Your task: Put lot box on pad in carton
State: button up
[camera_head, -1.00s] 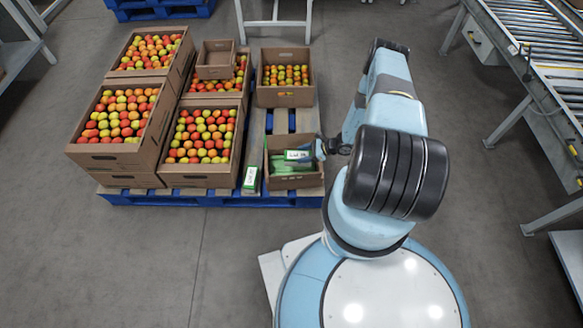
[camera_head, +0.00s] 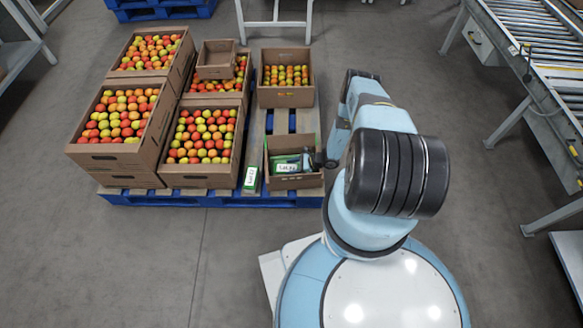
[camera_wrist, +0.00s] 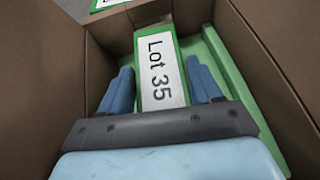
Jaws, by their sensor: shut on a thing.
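The lot box is green with a white label reading "Lot 35" in the wrist view (camera_wrist: 160,70); it also shows in the head view (camera_head: 287,168). My gripper (camera_wrist: 162,78) has its blue fingers on both sides of the box and is shut on it. In the head view my gripper (camera_head: 315,161) reaches in at the carton's right side. The open brown carton (camera_head: 295,183) surrounds the box. A green pad (camera_wrist: 222,75) lies in the carton, partly hidden by the box and gripper. I cannot tell whether the box touches the pad.
A second labelled green box (camera_head: 251,178) stands on the blue pallet (camera_head: 200,200), just left of the carton. A small empty carton (camera_head: 215,72) sits on one. A roller conveyor (camera_head: 545,60) is at right.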

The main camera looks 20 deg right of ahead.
jog(key=o, duration=1.2)
